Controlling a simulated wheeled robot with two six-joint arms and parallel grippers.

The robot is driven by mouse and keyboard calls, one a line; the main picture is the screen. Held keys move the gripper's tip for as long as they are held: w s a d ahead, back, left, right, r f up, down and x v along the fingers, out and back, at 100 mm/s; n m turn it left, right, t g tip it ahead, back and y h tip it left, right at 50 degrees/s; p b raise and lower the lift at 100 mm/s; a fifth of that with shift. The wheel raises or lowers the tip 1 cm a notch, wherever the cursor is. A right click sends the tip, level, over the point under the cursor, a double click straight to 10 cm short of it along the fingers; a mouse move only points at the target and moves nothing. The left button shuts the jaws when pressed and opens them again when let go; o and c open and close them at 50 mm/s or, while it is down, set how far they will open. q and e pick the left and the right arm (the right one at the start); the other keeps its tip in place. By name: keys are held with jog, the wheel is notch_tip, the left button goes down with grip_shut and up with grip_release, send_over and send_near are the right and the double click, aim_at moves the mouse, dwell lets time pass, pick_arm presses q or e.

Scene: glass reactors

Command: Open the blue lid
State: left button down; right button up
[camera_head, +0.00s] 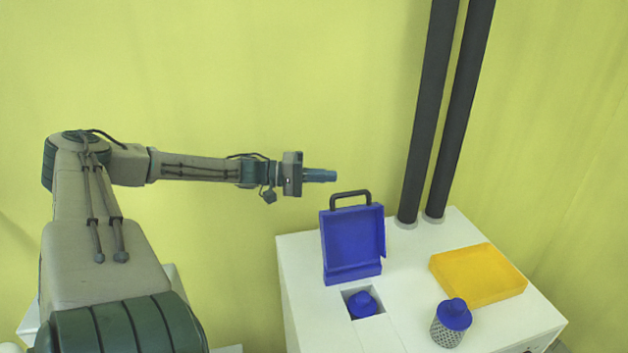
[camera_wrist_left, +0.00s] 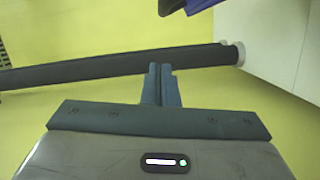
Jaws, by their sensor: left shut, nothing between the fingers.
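The blue lid (camera_head: 353,240) with a dark handle (camera_head: 350,197) stands raised and upright at the back of a square opening in the white cabinet top. A blue-capped piece (camera_head: 363,303) shows inside the opening. My left gripper (camera_head: 334,176) is shut and empty, pointing right, above and slightly left of the handle and apart from it in the head view. In the left wrist view my left gripper's fingers (camera_wrist_left: 161,70) are together, and a blue edge (camera_wrist_left: 205,4), likely the lid, shows at the top. My right gripper is not in view.
A yellow lid (camera_head: 478,274) lies flat on the white cabinet (camera_head: 400,250) at the right. A perforated metal cylinder with a blue cap (camera_head: 452,322) stands in front of it. Two dark vertical pipes (camera_head: 430,110) rise from the cabinet's back. Yellow-green walls surround it.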

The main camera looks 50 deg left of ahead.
pick_arm(q)
jog(key=d, duration=0.3)
jog(key=d+f+p, duration=0.1)
jog(key=shift+s+d, duration=0.25)
jog(key=shift+d, duration=0.15)
